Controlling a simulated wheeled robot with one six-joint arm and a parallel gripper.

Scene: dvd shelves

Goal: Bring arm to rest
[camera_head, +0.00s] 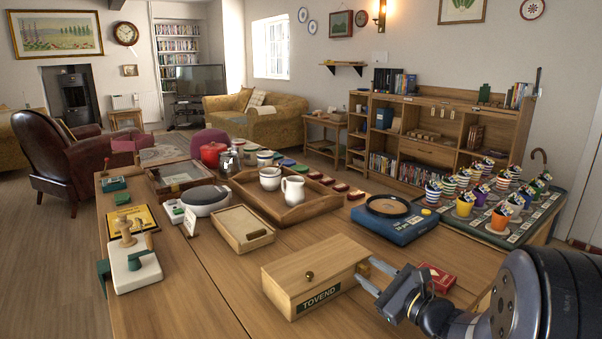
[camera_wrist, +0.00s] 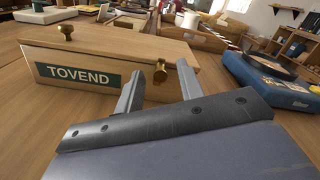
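My gripper (camera_head: 366,274) is in the lower right of the head view, beside the right end of a wooden box (camera_head: 330,262) labelled TOVEND. In the wrist view the two fingers (camera_wrist: 159,86) are spread apart with a gap between them, so it is open. A brass knob (camera_wrist: 160,71) shows between the fingertips at the box's right end. The gripper is not closed on it; whether a finger touches the box I cannot tell. A second brass knob (camera_wrist: 65,30) shows above the green label (camera_wrist: 76,75).
A red card box (camera_head: 436,278) lies just behind my gripper. A blue record-player-like case (camera_head: 395,223) stands further back, with a mat of striped pots (camera_head: 505,237) at right. A wooden tray (camera_head: 318,208) holds white jugs. Bare table shows at front left.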

